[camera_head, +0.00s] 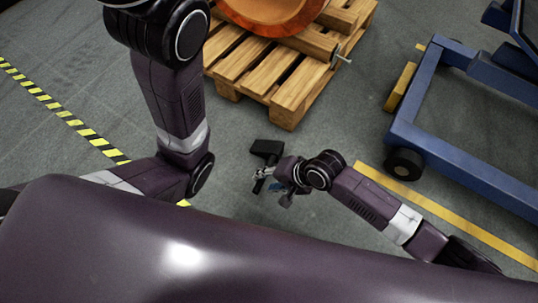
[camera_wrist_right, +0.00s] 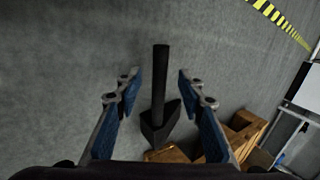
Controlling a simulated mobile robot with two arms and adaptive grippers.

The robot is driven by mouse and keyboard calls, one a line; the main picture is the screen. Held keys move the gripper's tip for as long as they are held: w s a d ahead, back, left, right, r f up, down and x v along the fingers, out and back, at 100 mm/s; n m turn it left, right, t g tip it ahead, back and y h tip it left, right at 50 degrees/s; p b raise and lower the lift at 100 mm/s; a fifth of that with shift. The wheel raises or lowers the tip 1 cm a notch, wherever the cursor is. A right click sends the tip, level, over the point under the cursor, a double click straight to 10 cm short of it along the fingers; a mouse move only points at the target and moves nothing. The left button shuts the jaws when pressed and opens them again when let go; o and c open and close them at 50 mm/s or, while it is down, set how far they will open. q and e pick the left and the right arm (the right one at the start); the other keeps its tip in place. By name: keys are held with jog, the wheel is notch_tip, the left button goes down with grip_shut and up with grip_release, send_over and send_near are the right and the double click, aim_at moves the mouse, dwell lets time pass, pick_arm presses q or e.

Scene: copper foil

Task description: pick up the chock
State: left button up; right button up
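The chock (camera_head: 267,148) is a black wedge with a long straight black handle. It appears to lie on the grey floor in front of the pallet, its handle pointing toward my body. My right gripper (camera_head: 264,173) is at the handle side of the wedge. In the right wrist view the chock (camera_wrist_right: 160,124) shows between the two blue-padded fingers of my right gripper (camera_wrist_right: 158,80). They are spread wide, with a gap on each side of the handle. I cannot tell the height between fingers and handle. My left gripper is not in view.
A wooden pallet (camera_head: 285,87) with an orange-copper roll (camera_head: 272,12) stands just beyond the chock. A blue wheeled frame (camera_head: 455,148) stands at the right, by a yellow floor line (camera_head: 450,218). Yellow-black tape (camera_head: 65,114) runs along the left. Floor around the chock is clear.

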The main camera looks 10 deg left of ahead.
aim_at(262, 184)
jog(key=f+b, duration=0.1)
jog(key=a+f+b, duration=0.1)
jog(key=f+b, duration=0.1)
jog(key=shift+s+a, duration=0.2)
jog(key=shift+a, duration=0.15)
jog(key=shift+w+a+f+b, duration=0.1)
jog(key=shift+a+f+b, duration=0.3)
jog(key=shift+b, duration=0.1)
jog(key=shift+c, duration=0.3)
grip_shut()
jog(key=shift+r, duration=0.1)
